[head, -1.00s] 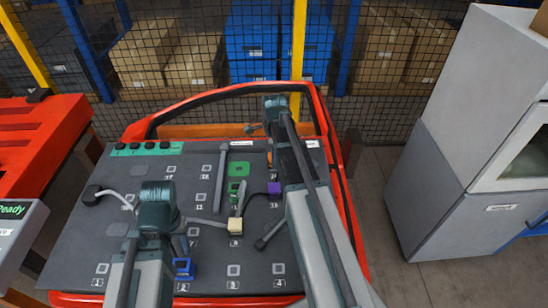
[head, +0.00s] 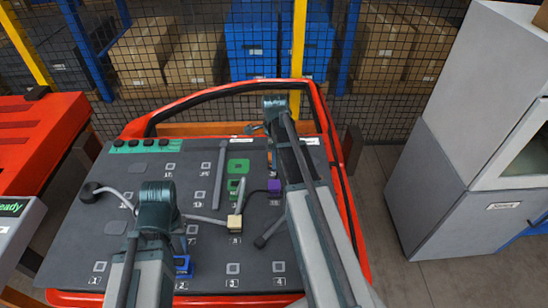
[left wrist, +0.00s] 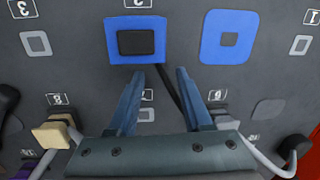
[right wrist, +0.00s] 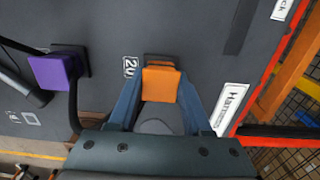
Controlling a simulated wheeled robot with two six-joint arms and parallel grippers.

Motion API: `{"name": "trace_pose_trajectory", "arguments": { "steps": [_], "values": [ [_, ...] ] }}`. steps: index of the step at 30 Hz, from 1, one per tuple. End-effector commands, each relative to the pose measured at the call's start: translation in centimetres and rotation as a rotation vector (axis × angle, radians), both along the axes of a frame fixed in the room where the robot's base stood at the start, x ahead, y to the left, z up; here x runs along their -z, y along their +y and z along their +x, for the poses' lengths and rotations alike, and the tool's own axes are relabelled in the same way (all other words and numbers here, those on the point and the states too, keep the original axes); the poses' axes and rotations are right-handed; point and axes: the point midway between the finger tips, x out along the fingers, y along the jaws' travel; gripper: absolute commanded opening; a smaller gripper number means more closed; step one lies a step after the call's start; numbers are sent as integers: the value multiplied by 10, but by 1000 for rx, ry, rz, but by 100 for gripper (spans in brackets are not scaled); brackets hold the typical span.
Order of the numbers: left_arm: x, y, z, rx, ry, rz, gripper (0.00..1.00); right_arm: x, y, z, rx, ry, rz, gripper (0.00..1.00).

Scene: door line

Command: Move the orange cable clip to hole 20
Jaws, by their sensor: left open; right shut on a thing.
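The orange cable clip (right wrist: 160,85) is between the fingers of my right gripper (right wrist: 160,98), which is shut on it. It is right beside the label 20 (right wrist: 130,67) in the right wrist view, with a dark part behind it; the hole itself is hidden, and I cannot tell whether the clip is seated. In the head view my right gripper (head: 252,129) is at the panel's far right. My left gripper (left wrist: 155,78) is open and empty over the near left of the panel, close to a blue clip (left wrist: 137,42) with a dark centre.
A purple clip (right wrist: 57,69) with a dark cable is left of the right gripper. A cream clip (head: 235,222) and a green clip (head: 236,186) stand mid-panel. The red door frame (head: 323,120) edges the panel. A label strip (right wrist: 230,108) lies right of the orange clip.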

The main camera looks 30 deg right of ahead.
Motion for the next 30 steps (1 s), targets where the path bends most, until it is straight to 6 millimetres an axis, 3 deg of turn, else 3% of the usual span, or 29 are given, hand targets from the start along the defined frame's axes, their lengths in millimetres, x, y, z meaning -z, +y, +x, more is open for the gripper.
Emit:
{"name": "trace_pose_trajectory", "arguments": {
  "steps": [9, 10, 15, 30],
  "values": [
    [1, 0, 0, 0, 0, 0, 50, 1, 0, 0, 0, 0, 0, 0],
    [1, 0, 0, 0, 0, 0, 50, 1, 0, 0, 0, 0, -1, 51],
    [1, 0, 0, 0, 0, 0, 50, 1, 0, 0, 0, -1, 0, 81],
    [-6, 0, 0, 0, 0, 0, 50, -6, 0, 0, 0, -1, 0, 84]
  ]
}}
